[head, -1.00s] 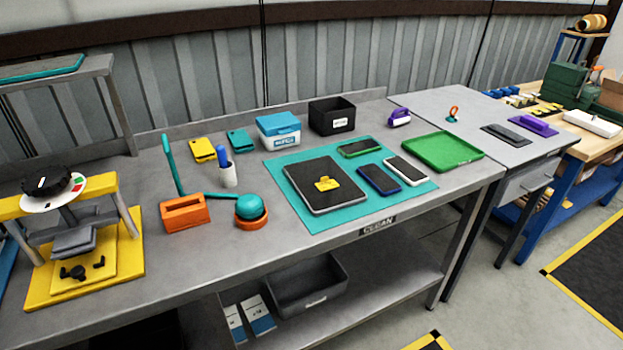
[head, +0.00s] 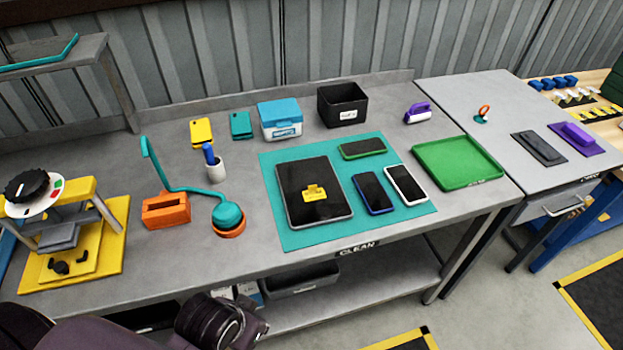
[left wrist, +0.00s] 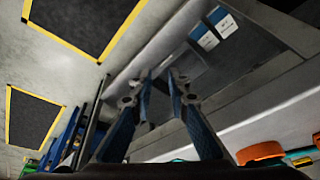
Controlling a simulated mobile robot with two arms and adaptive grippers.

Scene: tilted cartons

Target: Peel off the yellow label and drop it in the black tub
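The yellow label (head: 315,194) lies on the dark screen of a tablet (head: 300,176), with a raised part standing up from it. The tablet rests on a teal mat (head: 290,240). The black tub (head: 343,104) stands upright behind the mat, with a white tag on its front. My left gripper (left wrist: 158,78) shows in the left wrist view, its two fingers apart with nothing between them. It is away from the label, with the bench's lower shelf behind it. In the head view only dark parts of my left arm show at the bottom left. My right gripper is in neither view.
Phones (head: 373,192) lie right of the tablet. A green tray (head: 458,163) is at the right, a blue-lidded box (head: 280,120) left of the tub. A teal ball-topped tool (head: 228,216) and orange block (head: 166,211) stand left of the mat. A yellow press (head: 70,240) is far left.

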